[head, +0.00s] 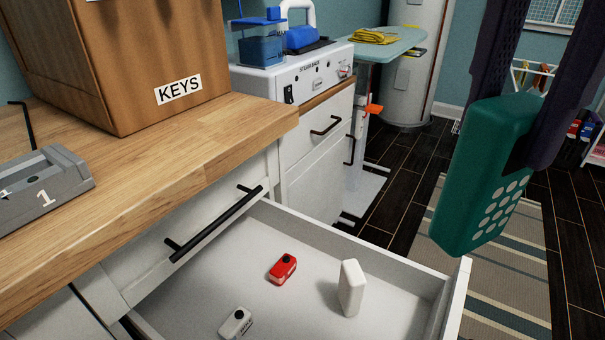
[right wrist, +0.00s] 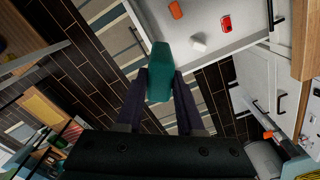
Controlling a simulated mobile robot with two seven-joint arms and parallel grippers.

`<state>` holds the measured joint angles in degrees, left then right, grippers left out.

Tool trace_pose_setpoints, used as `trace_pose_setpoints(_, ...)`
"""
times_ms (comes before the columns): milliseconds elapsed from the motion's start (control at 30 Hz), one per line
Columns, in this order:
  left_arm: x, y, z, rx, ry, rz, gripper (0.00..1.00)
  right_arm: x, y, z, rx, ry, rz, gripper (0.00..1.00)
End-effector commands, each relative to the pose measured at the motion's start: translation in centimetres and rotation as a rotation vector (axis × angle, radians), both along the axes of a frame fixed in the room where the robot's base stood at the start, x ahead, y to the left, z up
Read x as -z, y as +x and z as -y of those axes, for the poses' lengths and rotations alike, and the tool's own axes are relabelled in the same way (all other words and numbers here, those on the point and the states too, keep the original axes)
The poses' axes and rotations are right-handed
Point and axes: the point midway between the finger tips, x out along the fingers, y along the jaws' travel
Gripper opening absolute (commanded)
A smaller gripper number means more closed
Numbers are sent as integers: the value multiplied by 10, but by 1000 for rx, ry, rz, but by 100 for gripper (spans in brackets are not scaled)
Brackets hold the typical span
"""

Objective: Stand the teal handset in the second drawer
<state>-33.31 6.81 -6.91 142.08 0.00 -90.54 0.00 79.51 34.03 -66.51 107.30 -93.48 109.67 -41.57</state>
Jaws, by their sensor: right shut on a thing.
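The teal handset (head: 480,185) has a pad of pale round buttons on its face. My right gripper (head: 520,125) is shut on its upper part and holds it roughly upright, slightly tilted, in the air near the open drawer's right corner. In the right wrist view the handset (right wrist: 160,68) sits between the two fingers, close to the drawer's edge. The open drawer (head: 400,262) lies below a shut drawer with a black handle (head: 216,225). My left gripper is not in view.
In the drawer are a red device (head: 282,268), a pale device (head: 236,323) and a standing white block (head: 350,288). Bare drawer floor shows around them. A KEYS box (head: 150,60) and a grey holder marked 1 (head: 45,180) stand on the wooden counter (head: 190,150).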

Motion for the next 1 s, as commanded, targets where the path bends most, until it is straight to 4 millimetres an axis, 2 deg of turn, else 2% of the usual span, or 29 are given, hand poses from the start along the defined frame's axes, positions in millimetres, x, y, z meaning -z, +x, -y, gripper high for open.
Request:
trace_pose_setpoints(33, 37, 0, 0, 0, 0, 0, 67, 37, -1, -5, 100, 1, 0, 0)
trace_pose_setpoints(100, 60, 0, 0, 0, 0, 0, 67, 62, -3, -11, 264, 0, 1, 0)
trace_pose_setpoints(200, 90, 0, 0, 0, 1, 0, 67, 93, -5, -19, 486, 2, 3, 0)
trace_pose_setpoints(333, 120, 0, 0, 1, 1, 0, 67, 124, -8, -28, 725, 5, 4, 0)
trace_pose_setpoints(500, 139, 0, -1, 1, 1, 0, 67, 144, -10, -34, 920, 7, 4, 0)
trace_pose_setpoints(667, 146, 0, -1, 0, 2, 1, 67, 160, -11, -36, 985, 6, 3, 0)
trace_pose_setpoints(767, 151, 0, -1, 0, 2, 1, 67, 184, -12, -36, 989, 3, 0, 0)
trace_pose_setpoints(1000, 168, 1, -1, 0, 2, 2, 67, 256, -12, -35, 988, 3, 0, 0)
